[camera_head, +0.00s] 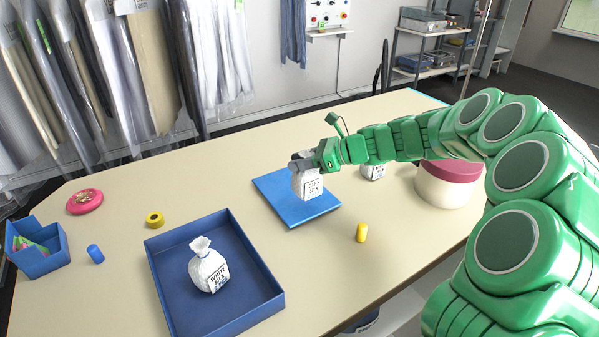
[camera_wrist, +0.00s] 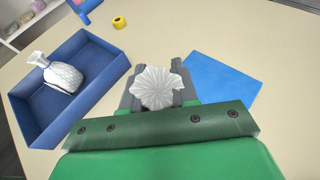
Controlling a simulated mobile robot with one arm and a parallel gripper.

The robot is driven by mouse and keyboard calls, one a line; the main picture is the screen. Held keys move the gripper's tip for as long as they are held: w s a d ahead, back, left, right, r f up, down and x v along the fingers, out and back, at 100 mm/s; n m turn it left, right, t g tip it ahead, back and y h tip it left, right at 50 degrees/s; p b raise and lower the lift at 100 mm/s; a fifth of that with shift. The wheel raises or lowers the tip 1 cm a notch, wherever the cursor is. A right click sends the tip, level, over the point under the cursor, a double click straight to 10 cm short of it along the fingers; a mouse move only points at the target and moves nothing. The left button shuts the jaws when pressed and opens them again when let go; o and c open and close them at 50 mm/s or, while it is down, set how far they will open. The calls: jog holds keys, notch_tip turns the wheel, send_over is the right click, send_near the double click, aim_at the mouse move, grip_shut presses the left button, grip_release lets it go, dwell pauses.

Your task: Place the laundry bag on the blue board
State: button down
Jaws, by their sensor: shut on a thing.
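A white laundry bag with black lettering (camera_head: 308,185) is held in my gripper (camera_head: 303,161) over the blue board (camera_head: 272,189). Its gathered top (camera_wrist: 157,88) shows between the jaws in the wrist view. The bag hangs upright. I cannot tell whether its base touches the board. The flat blue board also shows to the right of my gripper in the wrist view (camera_wrist: 222,80). A second white bag (camera_head: 208,268) stands in the blue tray (camera_head: 270,296) at the front. A third white bag (camera_head: 373,172) stands right of the board, partly hidden by my arm.
A yellow cylinder (camera_head: 361,232) stands right of the tray. A yellow tape roll (camera_head: 154,219), a blue cylinder (camera_head: 95,254), a pink dish (camera_head: 85,201) and a blue bin (camera_head: 36,262) are at the left. A round pink-lidded box (camera_head: 447,190) stands behind my arm.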

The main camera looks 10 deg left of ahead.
aim_at(299, 172)
jog(key=shift+w+a+f, duration=0.3)
jog(key=shift+w+f, duration=0.4)
jog(key=shift+f, duration=1.6)
jog(key=shift+f, duration=0.1)
jog(key=c, duration=0.9)
grip_release()
jog(key=shift+o, duration=0.2)
jog(key=v, duration=1.2)
jog(key=shift+s, duration=0.1)
